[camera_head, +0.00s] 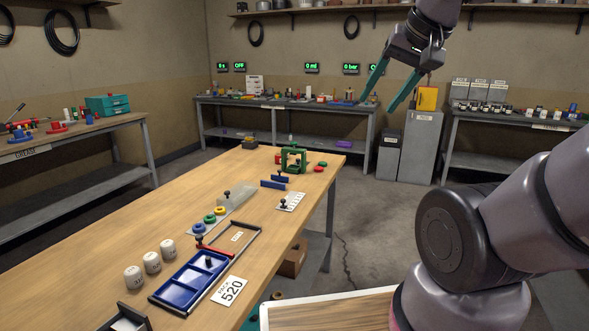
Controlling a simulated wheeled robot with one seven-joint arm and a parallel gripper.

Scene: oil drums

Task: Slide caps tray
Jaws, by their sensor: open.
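A blue tray with several compartments (174,298) lies on the wooden workbench, near its front. A black knob (208,262) stands up in it. A red bar (216,250) lies at the tray's far end. Beyond it is a dark three-sided outline (258,229) around a small white label (237,236), too small to read surely. My gripper (378,105), with two teal fingers, is open and empty, raised high and far right of the tray.
Three white drums (152,262) stand left of the tray. A white card reading 520 (230,290) lies at its right. A black holder (127,318) is at the front edge. A green press-like frame (293,158) and blue blocks stand farther back. Other benches line the walls.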

